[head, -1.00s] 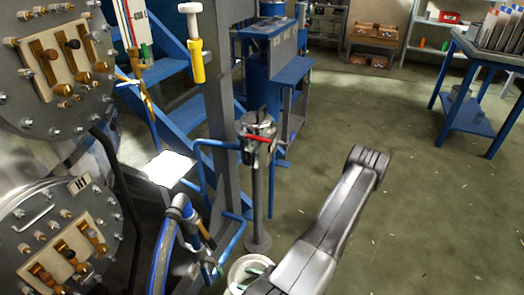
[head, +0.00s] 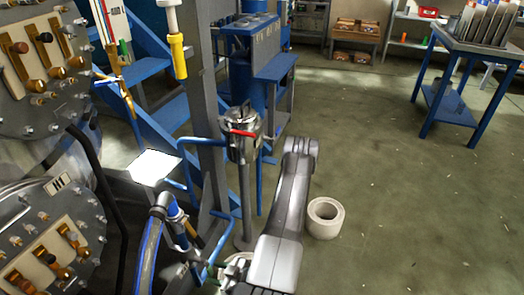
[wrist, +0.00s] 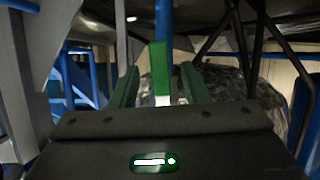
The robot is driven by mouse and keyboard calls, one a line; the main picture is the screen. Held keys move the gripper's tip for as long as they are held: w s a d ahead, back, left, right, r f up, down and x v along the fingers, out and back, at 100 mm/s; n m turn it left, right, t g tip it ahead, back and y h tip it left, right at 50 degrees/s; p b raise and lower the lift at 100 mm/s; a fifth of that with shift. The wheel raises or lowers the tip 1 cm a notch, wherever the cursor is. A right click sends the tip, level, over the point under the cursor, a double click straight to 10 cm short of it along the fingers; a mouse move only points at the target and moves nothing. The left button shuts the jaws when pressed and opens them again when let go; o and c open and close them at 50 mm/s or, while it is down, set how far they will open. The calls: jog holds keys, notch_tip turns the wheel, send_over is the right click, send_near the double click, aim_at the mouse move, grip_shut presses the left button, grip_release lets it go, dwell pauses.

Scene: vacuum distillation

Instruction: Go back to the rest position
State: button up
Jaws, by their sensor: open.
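My gripper (wrist: 159,72) shows in the wrist view with its two green fingers apart. A green and white upright strip shows between the fingers; I cannot tell whether it is between them or beyond them. In the head view my arm reaches up from the bottom middle, and the gripper is mostly hidden behind it, with only small green parts showing near a white bucket (head: 232,272) at the bottom edge. No object is seen held. No marker of the rest position is visible.
A steel post with a red-handled clamp (head: 242,133) stands just left of my arm. Blue stairs and pipes, and round bolted vessel ends (head: 48,235), fill the left. A white ring-shaped container (head: 326,217) stands right of my arm. Open floor lies toward the blue table (head: 452,105).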

jog(key=shift+b+x, duration=0.45)
jog(key=shift+x, duration=1.9)
jog(key=p, duration=0.3)
send_near(211, 272)
jog(key=b+x, duration=0.3)
jog(key=x, duration=0.9)
jog(key=shift+w+a+f, duration=0.1)
jog(key=shift+w+a, duration=0.05)
jog(key=shift+a, duration=0.1)
jog(key=shift+w+d+n+t, duration=0.3)
jog(key=shift+w+n+t, duration=0.1)
jog(key=shift+w+n, duration=0.15)
